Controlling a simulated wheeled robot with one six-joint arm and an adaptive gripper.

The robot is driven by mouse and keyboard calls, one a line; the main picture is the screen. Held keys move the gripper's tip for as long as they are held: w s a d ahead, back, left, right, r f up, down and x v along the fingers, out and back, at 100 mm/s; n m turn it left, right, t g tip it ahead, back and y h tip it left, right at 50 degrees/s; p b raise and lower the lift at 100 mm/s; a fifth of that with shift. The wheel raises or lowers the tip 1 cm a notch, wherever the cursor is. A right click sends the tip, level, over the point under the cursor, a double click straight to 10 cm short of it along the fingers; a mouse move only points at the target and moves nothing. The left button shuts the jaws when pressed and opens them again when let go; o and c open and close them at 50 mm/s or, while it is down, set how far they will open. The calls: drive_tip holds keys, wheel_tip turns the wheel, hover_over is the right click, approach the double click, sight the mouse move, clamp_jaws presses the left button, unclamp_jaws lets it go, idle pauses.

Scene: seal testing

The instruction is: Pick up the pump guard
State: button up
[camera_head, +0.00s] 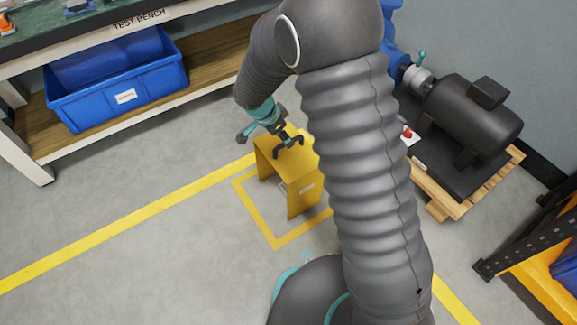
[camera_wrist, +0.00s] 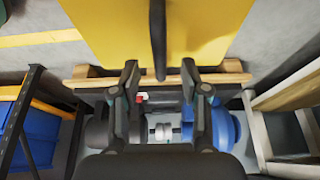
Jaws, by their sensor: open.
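The pump guard (camera_head: 306,188) is a yellow bent-sheet cover with a small white label. It stands upright on the floor inside a yellow-outlined square in the head view. My gripper (camera_head: 289,147) is open just above its top, and my arm hides part of its right side. In the wrist view, the guard's yellow top (camera_wrist: 110,32) fills the upper middle. A dark bar-shaped handle (camera_wrist: 157,35) runs along it, lying between the two open fingers of my gripper (camera_wrist: 159,68). I see a gap on each side of the bar.
A dark pump motor (camera_head: 468,118) stands on a wooden pallet (camera_head: 448,205) at the right. A test bench (camera_head: 30,62) with a blue bin (camera_head: 120,97) on its lower shelf is at the upper left. A rack (camera_head: 535,245) stands far right. The left floor is clear.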

drive_tip(key=x, duration=0.4)
drive_tip(key=shift+w+d+f, duration=0.1)
drive_tip(key=shift+d+f, duration=0.05)
drive_tip(key=shift+f, duration=0.05)
clamp_jaws()
drive_tip(key=shift+r, duration=0.1)
